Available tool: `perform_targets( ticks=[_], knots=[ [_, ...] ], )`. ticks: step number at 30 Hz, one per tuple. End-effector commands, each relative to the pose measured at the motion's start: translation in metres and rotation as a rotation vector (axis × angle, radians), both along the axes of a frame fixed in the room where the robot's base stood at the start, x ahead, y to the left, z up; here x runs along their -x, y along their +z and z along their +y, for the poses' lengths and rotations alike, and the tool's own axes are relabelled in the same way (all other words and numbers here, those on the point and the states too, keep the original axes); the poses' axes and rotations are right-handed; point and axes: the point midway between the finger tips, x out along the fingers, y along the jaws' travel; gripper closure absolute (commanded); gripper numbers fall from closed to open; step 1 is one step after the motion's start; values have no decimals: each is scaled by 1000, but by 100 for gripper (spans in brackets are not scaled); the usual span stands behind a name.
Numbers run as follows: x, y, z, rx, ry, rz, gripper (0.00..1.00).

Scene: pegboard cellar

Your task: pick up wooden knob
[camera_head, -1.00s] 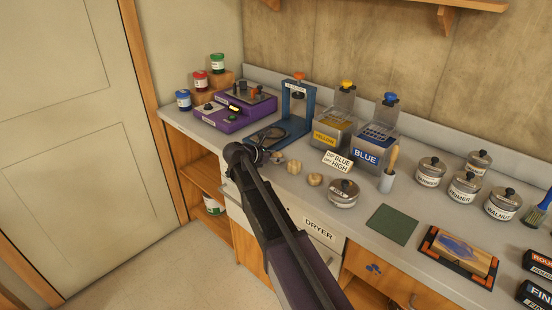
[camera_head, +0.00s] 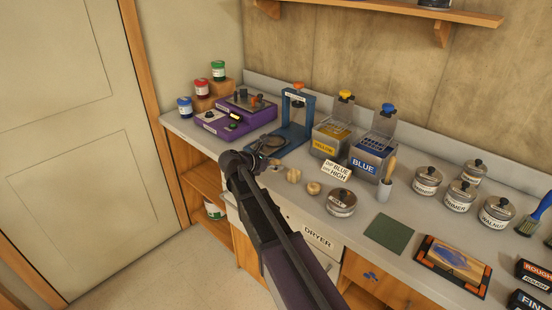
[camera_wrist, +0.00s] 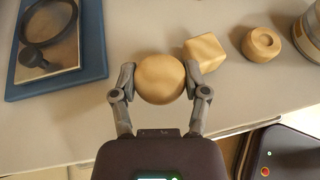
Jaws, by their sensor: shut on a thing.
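My gripper (camera_wrist: 159,82) is shut on a round, pale wooden knob (camera_wrist: 159,78) in the wrist view, with one finger at each side of it. The knob is over the counter near its front edge; I cannot tell whether it is lifted clear. A block-shaped wooden knob (camera_wrist: 205,50) lies just right of the held one, and a smaller round wooden knob (camera_wrist: 262,44) with a dimple is farther right. In the head view my gripper (camera_head: 262,160) is by the counter's front edge, left of the block-shaped knob (camera_head: 294,175) and the small round knob (camera_head: 313,188). The held knob is mostly hidden there.
A blue stand (camera_head: 293,125) with a black-ringed item on its base is just behind my gripper. A lidded tin (camera_head: 341,203) stands right of the knobs. Yellow (camera_head: 333,140) and blue (camera_head: 372,155) dip tanks are behind. A green mat (camera_head: 389,234) lies farther right.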

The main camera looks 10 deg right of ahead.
Motion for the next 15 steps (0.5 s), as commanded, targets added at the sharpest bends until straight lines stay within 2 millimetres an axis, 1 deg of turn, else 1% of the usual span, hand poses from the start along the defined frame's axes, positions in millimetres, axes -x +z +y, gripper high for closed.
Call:
perform_targets(
  ticks=[1,6,9,15],
  knots=[
    [17,2,4,0,2,0,67],
    [53,6,18,0,3,1,67],
    [71,7,25,0,2,0,67],
    [96,10,36,1,3,0,67]
  ],
)
